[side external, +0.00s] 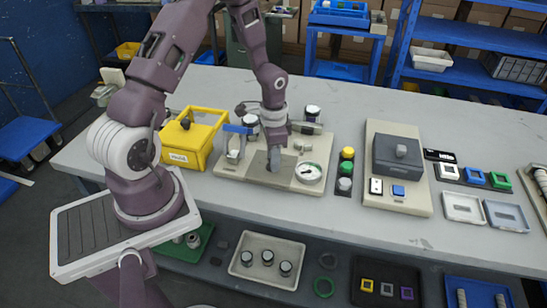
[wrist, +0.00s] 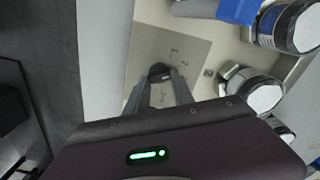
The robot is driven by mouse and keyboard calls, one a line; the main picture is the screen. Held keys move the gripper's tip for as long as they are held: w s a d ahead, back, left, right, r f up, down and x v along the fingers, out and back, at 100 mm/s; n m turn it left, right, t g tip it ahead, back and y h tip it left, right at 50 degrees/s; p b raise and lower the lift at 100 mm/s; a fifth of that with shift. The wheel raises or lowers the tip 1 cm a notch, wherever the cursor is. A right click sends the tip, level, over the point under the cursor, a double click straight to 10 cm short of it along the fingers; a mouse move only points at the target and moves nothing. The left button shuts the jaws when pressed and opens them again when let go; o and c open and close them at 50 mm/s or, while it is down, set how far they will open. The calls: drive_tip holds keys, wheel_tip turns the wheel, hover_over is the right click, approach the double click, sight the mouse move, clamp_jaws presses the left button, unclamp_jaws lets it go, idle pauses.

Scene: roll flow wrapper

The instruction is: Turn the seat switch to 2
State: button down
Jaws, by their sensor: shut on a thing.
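The seat switch is a small dark round knob (wrist: 160,70) on a grey square plate (wrist: 185,50), with small dark marks beside it that are too small to read. My gripper (wrist: 160,84) has its two fingers shut on the knob from either side. In the side view my gripper (side external: 275,163) reaches straight down onto the same grey plate (side external: 264,179), set in a beige board (side external: 230,172). There the gripper hides the knob. I cannot tell which mark the knob points to.
Close by on the board are a blue-handled valve (side external: 237,129), a round white gauge (side external: 309,173) and white-topped cylinders (wrist: 264,97). A yellow box (side external: 205,130) stands to the left. A yellow, green and white button strip (side external: 346,168) and a grey box (side external: 398,156) stand to the right.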

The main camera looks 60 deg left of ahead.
drive_tip(key=shift+n, duration=0.6)
drive_tip(key=shift+w, duration=0.1)
drive_tip(key=c, duration=1.1)
unclamp_jaws()
wheel_tip(320, 180, up, 7)
drive_tip(key=shift+r, duration=0.1)
drive_tip(key=shift+r, duration=0.1)
